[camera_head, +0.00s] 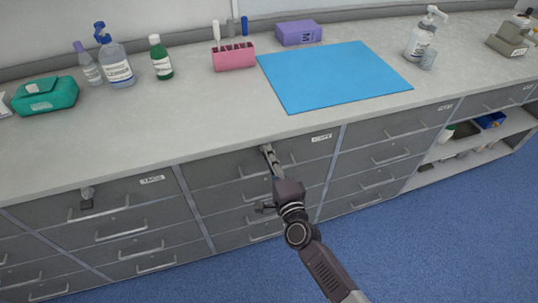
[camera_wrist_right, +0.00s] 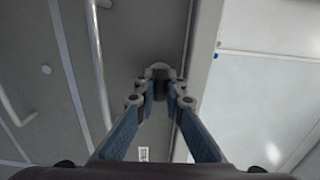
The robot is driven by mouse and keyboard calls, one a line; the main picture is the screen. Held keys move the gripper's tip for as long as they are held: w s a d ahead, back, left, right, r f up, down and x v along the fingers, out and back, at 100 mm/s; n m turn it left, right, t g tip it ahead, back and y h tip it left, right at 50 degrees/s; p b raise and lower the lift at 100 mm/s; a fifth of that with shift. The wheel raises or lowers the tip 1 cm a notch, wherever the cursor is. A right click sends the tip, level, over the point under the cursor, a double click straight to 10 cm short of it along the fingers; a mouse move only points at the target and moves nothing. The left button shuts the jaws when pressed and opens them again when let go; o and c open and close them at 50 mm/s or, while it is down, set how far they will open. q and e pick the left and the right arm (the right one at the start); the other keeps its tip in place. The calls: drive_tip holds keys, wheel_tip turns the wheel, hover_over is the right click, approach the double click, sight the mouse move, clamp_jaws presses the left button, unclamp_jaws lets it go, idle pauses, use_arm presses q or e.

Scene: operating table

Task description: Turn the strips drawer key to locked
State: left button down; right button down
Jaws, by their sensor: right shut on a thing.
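My right gripper (camera_head: 267,150) reaches up to the front of the top drawer (camera_head: 225,168) in the middle cabinet column, near the counter edge. In the wrist view its fingers (camera_wrist_right: 160,95) are closed around a small grey key (camera_wrist_right: 159,71) at the drawer front. The fingertips hide most of the key, so I cannot tell how far it is turned. This drawer has a white label (camera_head: 322,137) too small to read. My left gripper is not in view.
Another key with a dark tag (camera_head: 87,204) hangs on the left column's top drawer. Drawer handles stick out around my gripper. The counter above holds bottles, a pink rack (camera_head: 234,60) and a blue mat (camera_head: 330,76). Blue floor (camera_head: 440,245) is clear in front.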

drive_tip(key=shift+n, duration=0.3)
drive_tip(key=n+p, duration=0.1)
drive_tip(key=n, duration=0.1)
drive_tip(key=shift+n, duration=0.3)
drive_tip(key=n+p, duration=0.2)
drive_tip(key=n, duration=0.3)
drive_tip(key=shift+n, duration=0.3)
drive_tip(key=n+p, duration=0.1)
drive_tip(key=n, duration=0.8)
drive_tip(key=shift+p, duration=0.3)
drive_tip(key=c, duration=2.3)
unclamp_jaws()
drive_tip(key=shift+s, duration=0.1)
drive_tip(key=v, duration=1.2)
